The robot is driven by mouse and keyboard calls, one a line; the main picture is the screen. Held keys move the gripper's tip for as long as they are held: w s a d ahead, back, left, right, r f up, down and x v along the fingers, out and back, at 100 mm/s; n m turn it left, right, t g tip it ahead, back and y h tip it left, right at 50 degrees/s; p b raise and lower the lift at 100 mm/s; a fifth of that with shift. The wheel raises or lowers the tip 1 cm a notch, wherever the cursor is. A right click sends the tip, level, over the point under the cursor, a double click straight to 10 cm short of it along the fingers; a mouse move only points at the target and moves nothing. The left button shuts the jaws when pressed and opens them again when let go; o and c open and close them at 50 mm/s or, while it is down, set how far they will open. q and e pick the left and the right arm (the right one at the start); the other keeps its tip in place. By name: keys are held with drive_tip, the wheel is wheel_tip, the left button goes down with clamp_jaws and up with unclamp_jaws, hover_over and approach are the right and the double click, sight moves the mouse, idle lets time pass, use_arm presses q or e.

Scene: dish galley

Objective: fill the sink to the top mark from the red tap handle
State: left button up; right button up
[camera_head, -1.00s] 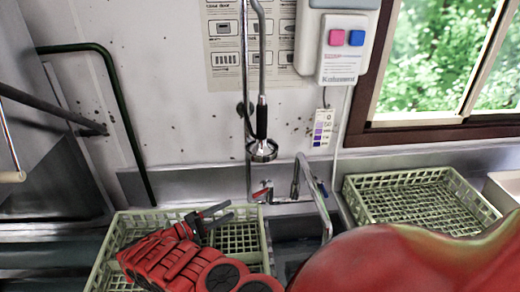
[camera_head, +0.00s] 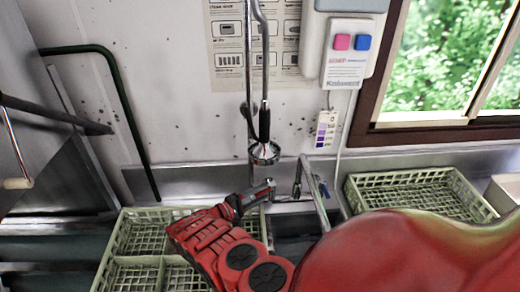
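The steel tap (camera_head: 312,185) stands at the back of the sink, its spout curving toward me. My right gripper (camera_head: 262,193) is at the red tap handle, left of the spout. Its fingers overlap the handle's place and I see them nearly edge-on, so I cannot tell whether they are open or shut on it. Only a bit of red shows at the fingertips. The sink basin (camera_head: 293,250) is dark and partly hidden by my red arm. Its water level and top mark cannot be made out. My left gripper is not in view.
A pale green rack (camera_head: 125,250) lies left of the sink, under my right forearm. Another rack (camera_head: 415,190) stands to the right. A spray head (camera_head: 264,152) hangs above the tap. A dispenser with pink and blue buttons (camera_head: 346,50) is on the wall.

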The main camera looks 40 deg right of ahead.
clamp_jaws()
idle(1.3)
